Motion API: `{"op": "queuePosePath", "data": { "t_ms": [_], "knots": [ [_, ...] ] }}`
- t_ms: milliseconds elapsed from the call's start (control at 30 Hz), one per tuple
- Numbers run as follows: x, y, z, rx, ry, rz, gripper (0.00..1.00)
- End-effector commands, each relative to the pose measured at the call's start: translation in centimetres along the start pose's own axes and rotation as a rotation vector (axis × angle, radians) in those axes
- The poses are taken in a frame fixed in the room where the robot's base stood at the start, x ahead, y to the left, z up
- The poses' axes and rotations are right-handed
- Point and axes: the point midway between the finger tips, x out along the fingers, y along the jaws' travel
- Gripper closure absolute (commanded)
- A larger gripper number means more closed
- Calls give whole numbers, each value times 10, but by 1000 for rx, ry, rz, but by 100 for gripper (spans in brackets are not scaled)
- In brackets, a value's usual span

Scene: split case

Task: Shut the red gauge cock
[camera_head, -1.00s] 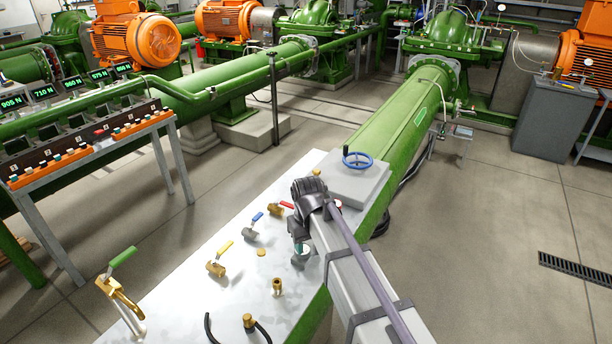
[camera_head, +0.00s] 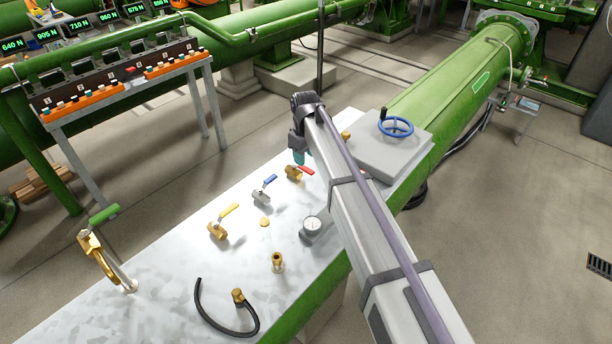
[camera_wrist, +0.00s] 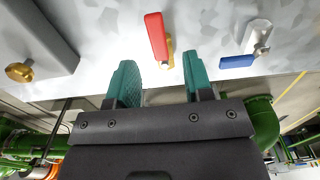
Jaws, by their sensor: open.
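The red gauge cock is a small brass valve (camera_head: 293,172) with a red lever (camera_head: 307,169) on the pale metal bench top. In the head view it stands just below and right of my gripper (camera_head: 299,158), whose fingers are partly hidden by the wrist. In the wrist view the red lever (camera_wrist: 155,38) lies ahead of the teal fingertips, between their lines. My gripper (camera_wrist: 158,82) is open and empty, with a clear space between the fingers. The brass body shows only in part beside the lever, and no contact is visible.
A blue-lever cock (camera_head: 263,191) and a yellow-lever cock (camera_head: 220,222) stand to the left. A grey block with a blue handwheel (camera_head: 396,127) is to the right. A black hose (camera_head: 228,328) lies in front.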

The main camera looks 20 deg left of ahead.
Motion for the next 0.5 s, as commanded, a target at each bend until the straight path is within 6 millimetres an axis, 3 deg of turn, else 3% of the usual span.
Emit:
{"op": "queuePosePath", "data": {
  "t_ms": [33,133,500],
  "knots": [
    [25,0,0,0,0,0,53],
    [41,0,0,1,0,0,53],
    [44,0,0,1,0,0,55]
  ]
}}
